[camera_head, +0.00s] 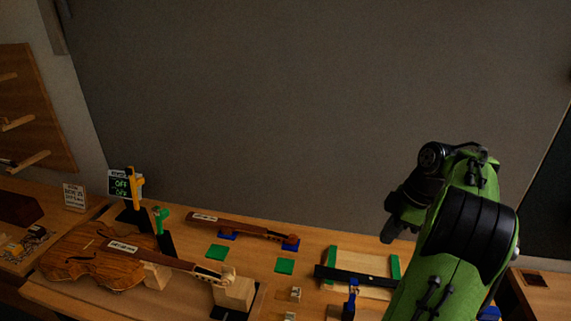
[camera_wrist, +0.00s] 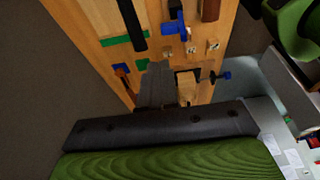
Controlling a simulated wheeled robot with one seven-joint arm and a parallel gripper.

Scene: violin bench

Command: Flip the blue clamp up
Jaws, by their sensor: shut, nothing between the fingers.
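The blue clamp (camera_head: 352,288) stands on a dark base at the front of the bench, beside the black bar (camera_head: 345,276). In the wrist view, the blue clamp (camera_wrist: 174,22) is near the top, right of the black bar (camera_wrist: 131,20). Whether its arm is up or down is hard to tell. My gripper (camera_head: 388,234) is above the bench, up and to the right of the clamp and apart from it. In the wrist view, the fingers of my gripper (camera_wrist: 158,75) are together and empty.
A violin body (camera_head: 95,262) lies at the left, with a wooden block (camera_head: 235,290) by its neck. A yellow clamp (camera_head: 135,188) and a green clamp (camera_head: 160,220) stand behind it. A separate neck (camera_head: 235,226) lies at the back. Green blocks (camera_head: 395,267) flank the bar.

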